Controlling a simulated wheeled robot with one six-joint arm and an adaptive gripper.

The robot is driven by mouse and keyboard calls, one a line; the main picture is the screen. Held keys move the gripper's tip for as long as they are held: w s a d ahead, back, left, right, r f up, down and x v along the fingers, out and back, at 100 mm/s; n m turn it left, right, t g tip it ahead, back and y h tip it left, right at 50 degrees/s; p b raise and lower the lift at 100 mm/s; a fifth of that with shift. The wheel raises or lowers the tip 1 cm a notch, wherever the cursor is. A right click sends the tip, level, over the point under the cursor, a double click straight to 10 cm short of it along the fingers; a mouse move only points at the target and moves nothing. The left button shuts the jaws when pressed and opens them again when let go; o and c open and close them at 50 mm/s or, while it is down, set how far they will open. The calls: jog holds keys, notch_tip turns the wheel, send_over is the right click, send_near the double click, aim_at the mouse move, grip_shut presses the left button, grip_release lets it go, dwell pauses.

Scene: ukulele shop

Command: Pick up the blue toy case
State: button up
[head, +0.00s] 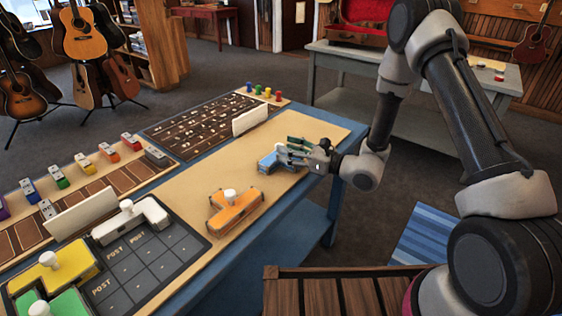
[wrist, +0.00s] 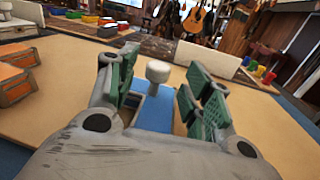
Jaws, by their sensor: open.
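The blue toy case (head: 268,163) lies on the tan top of the blue table, near its right part. In the wrist view the blue case (wrist: 157,108) has a pale round knob (wrist: 157,71) on top and sits between my fingers. My gripper (head: 292,148) is open, low over the table at the case. In the wrist view my gripper (wrist: 160,95) has green-padded fingers on either side of the case, with gaps visible. Part of the case is hidden behind my fingers and palm.
An orange case (head: 236,210) with a white knob stands left of the blue one. A dark grid board (head: 150,262) holds white, yellow and green pieces. A white upright panel (head: 250,118) stands behind. The tan surface (head: 318,128) right of my gripper is clear.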

jog(key=x, duration=0.3)
jog(key=shift+a, duration=0.25)
grip_shut()
